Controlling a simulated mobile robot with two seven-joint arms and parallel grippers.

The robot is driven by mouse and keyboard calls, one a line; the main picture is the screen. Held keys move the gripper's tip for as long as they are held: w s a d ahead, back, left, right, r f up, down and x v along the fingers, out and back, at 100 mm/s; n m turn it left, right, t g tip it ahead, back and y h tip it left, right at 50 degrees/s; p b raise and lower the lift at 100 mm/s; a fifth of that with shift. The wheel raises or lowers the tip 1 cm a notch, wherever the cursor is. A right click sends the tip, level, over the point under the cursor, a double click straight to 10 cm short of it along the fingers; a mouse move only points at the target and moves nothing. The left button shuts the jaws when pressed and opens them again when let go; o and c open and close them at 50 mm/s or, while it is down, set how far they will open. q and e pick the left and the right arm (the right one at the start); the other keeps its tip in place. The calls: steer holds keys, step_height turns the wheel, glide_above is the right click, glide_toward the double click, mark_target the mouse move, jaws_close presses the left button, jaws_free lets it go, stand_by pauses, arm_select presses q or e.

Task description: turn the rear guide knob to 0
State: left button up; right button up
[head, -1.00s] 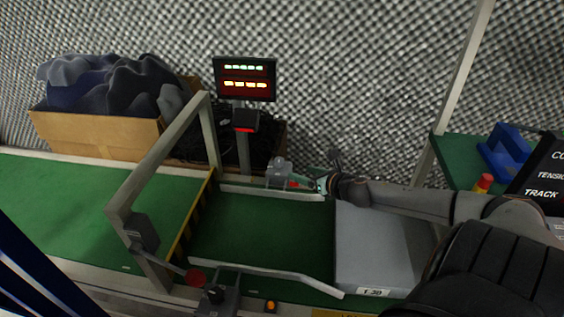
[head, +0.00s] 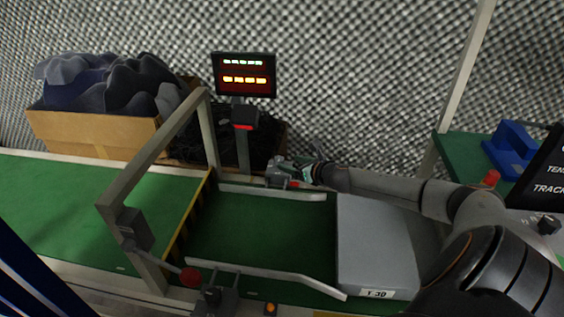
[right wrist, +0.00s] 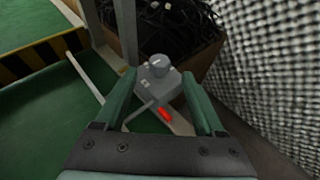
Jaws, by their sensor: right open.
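The rear guide knob (right wrist: 159,62) is a short grey cylinder on a grey block, seen in the right wrist view. Its block (right wrist: 158,84) is at the far end of the rear guide rail, with a red part beside it. In the head view the block (head: 274,181) is partly covered by my gripper. My right gripper (head: 293,166) is open, its green fingers on either side of the knob and block in the right wrist view (right wrist: 158,78). I cannot tell whether they touch. The knob's pointer is too small to read. My left gripper is not in view.
A grey box (head: 370,240) sits on the green belt (head: 262,230). A metal frame (head: 152,160) spans the belt at left, and a screen (head: 244,75) stands behind. A front guide knob (head: 212,294) is at the near edge. A carton (head: 95,132) of dark cloth is behind.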

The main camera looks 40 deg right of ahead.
mark_target(280, 159)
steer(key=shift+b+x, duration=0.7)
steer(key=shift+x, duration=2.3)
steer(key=shift+c, duration=0.3)
jaws_close()
